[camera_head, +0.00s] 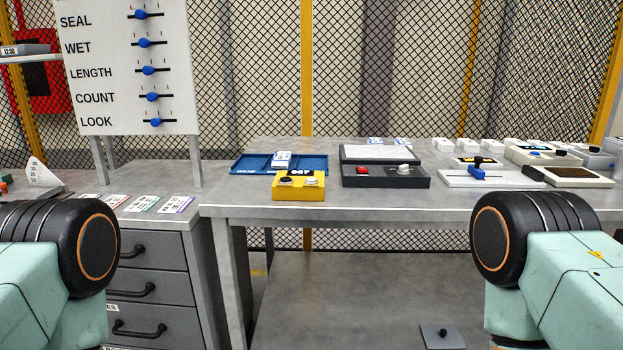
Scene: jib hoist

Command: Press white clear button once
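A yellow box (298,190) stands near the front edge of the grey table, with a small display at its back reading something like 667. On its top are a black button (287,181) and a white button (311,181). A dark grey box (386,181) to its right carries a red button (362,170) and a white knob or button (404,168). No "clear" label is legible on either box. Both my arms show at the lower left and lower right, but neither gripper is in view.
A blue tray (246,164) with a white item lies behind the yellow box. Slider devices (478,175) and several small boxes fill the table's right side. A slider board (128,70) stands at left above a drawer cabinet (150,262). The table's front left strip is clear.

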